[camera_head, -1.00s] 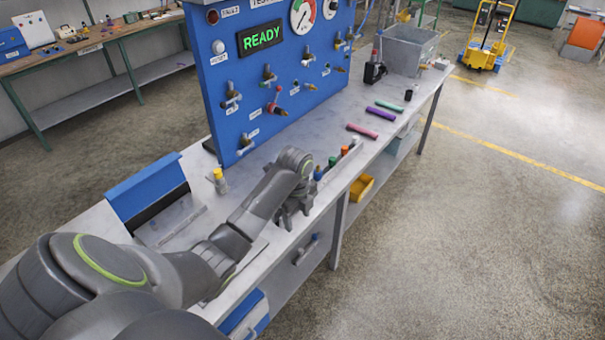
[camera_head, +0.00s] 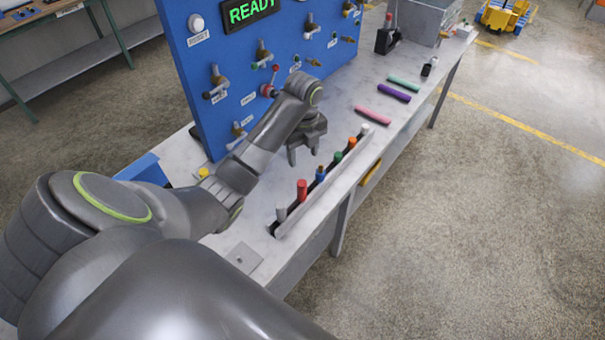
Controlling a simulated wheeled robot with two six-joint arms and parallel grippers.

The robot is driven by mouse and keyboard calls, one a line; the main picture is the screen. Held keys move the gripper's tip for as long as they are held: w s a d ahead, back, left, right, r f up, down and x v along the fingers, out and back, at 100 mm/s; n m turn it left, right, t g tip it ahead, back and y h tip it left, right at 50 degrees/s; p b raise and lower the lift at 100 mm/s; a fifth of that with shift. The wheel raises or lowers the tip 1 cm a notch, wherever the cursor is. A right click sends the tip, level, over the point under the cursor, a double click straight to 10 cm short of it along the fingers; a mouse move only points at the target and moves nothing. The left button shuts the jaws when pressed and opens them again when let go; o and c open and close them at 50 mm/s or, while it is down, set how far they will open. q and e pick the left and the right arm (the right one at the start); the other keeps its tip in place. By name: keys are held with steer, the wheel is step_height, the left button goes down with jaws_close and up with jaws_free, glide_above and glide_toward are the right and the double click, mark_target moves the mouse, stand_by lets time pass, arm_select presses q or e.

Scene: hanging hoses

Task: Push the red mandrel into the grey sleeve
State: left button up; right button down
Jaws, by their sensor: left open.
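A red cylinder (camera_head: 302,190) stands upright in a narrow slotted rack (camera_head: 326,185) along the bench's front edge. A grey cylinder (camera_head: 281,211) stands at the rack's near end, just left of the red one. I cannot tell if this is the grey sleeve. A second red-topped piece (camera_head: 388,20) stands at a black block (camera_head: 386,42) at the back. My left gripper (camera_head: 304,156) points down, open and empty, over the bench between the blue panel and the rack, apart from the red cylinder. My right gripper is out of view.
Blue (camera_head: 320,173), orange, green and white (camera_head: 365,128) pieces share the rack. Pink (camera_head: 373,116), purple (camera_head: 394,92) and teal (camera_head: 404,82) tubes lie farther back. A blue panel (camera_head: 245,75) with valves stands behind my left gripper. A grey bin (camera_head: 425,20) is at the far end.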

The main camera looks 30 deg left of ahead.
arm_select(q)
step_height(320, 180, down, 3)
steer(key=b, duration=0.6)
glide_above(302, 189)
steer(key=w+a, duration=0.1)
steer(key=w, duration=0.1)
step_height(302, 189, down, 4)
steer(key=shift+f, duration=0.1)
step_height(302, 189, down, 4)
steer(key=b, duration=0.3)
steer(key=shift+s+r, duration=0.1)
steer(key=shift+r, duration=0.1)
steer(key=shift+f+b, duration=0.35)
steer(key=shift+b, duration=0.25)
steer(key=shift+f, duration=0.25)
steer(key=shift+s+f+b, duration=0.2)
steer(key=shift+f+b, duration=0.85)
steer(key=shift+f+p, duration=0.3)
steer(key=shift+f, duration=0.9)
steer(key=c, duration=1.1)
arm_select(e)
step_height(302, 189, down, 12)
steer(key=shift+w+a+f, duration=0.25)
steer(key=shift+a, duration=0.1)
